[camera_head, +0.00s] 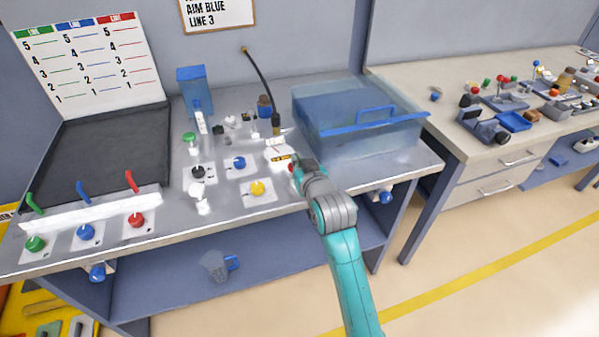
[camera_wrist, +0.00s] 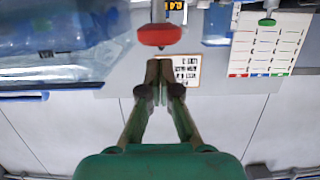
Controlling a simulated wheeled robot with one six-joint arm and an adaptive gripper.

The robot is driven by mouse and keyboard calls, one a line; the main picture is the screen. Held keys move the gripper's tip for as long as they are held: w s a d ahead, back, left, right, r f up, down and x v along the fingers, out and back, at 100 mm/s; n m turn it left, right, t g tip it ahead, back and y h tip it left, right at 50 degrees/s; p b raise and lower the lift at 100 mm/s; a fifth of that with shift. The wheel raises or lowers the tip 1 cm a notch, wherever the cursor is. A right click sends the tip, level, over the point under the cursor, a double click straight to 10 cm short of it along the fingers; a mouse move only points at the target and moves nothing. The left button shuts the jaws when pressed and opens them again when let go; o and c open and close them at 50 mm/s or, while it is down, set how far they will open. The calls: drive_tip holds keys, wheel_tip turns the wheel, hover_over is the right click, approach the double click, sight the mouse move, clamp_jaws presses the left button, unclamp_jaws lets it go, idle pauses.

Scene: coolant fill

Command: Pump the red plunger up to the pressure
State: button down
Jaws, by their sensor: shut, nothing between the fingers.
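The red plunger knob (camera_wrist: 160,35) hangs at the top middle of the wrist view, just beyond my fingertips. In the head view only a small red patch (camera_head: 292,168) shows beside my gripper (camera_head: 300,165). My gripper (camera_wrist: 159,65) is shut and empty, its two fingers together, a short gap from the knob in the picture. Whether it touches the knob in depth I cannot tell. A small orange-lit display (camera_wrist: 174,5) shows behind the knob and on the white device (camera_head: 279,157) in the head view; its reading is too small to be sure of.
A clear bin with a blue handle (camera_head: 378,118) stands right of my gripper. Yellow (camera_head: 257,188), blue (camera_head: 238,162) and black (camera_head: 198,171) knobs lie to the left. A black hose (camera_head: 265,80) rises behind. A sign (camera_head: 217,12) reads "AIM BLUE LINE 3".

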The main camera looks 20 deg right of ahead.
drive_tip(key=v, duration=1)
drive_tip(key=shift+r, duration=0.1)
idle(1.2)
